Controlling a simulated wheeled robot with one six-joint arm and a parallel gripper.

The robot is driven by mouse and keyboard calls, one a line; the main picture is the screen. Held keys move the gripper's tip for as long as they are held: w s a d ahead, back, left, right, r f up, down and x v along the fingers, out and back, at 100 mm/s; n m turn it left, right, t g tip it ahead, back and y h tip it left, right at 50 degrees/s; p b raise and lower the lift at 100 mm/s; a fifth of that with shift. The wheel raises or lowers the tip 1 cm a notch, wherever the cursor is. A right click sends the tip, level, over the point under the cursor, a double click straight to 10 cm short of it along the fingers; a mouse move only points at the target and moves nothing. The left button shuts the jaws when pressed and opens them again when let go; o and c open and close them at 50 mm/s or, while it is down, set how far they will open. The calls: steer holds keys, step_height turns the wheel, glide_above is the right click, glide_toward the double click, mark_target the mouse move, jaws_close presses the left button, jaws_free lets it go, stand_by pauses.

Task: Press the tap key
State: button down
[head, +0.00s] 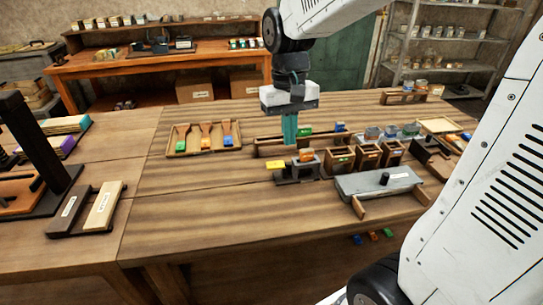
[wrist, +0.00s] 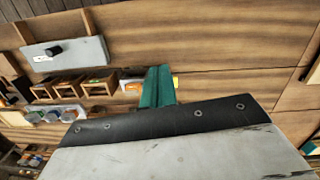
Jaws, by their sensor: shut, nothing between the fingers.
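My gripper (head: 289,138) points down over the middle of the bench, its teal fingers shut and empty. It also shows in the wrist view (wrist: 158,80). A small dark stand (head: 298,174) with a flat yellow tab (head: 276,164) on its left stands below and in front of the gripper in the head view. In the wrist view the fingers hide most of it, with a bit of yellow (wrist: 176,82) at their right. No readable label marks the tap key, so I cannot tell for sure that this is it. I see no contact between fingers and tab.
Open wooden boxes (head: 366,156) stand right of the stand. A grey panel (head: 360,186) with a black knob (head: 384,179) lies in front of them. A tray of brushes (head: 172,151) is at left. Bare wood lies between the tray and the stand.

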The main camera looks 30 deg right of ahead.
steer(key=m, duration=0.1)
glide_above(273, 165)
steer(key=s, duration=0.2)
steer(key=f, duration=0.1)
steer(key=shift+w+a+r+m+t, duration=0.1)
steer(key=shift+w+r+m+t, duration=0.2)
steer(key=shift+w, duration=0.3)
steer(key=shift+w+r+m+t, duration=0.1)
steer(key=shift+w+r+t, duration=0.1)
steer(key=shift+w+r, duration=0.25)
steer(key=shift+f, duration=0.1)
step_height(273, 165, down, 14)
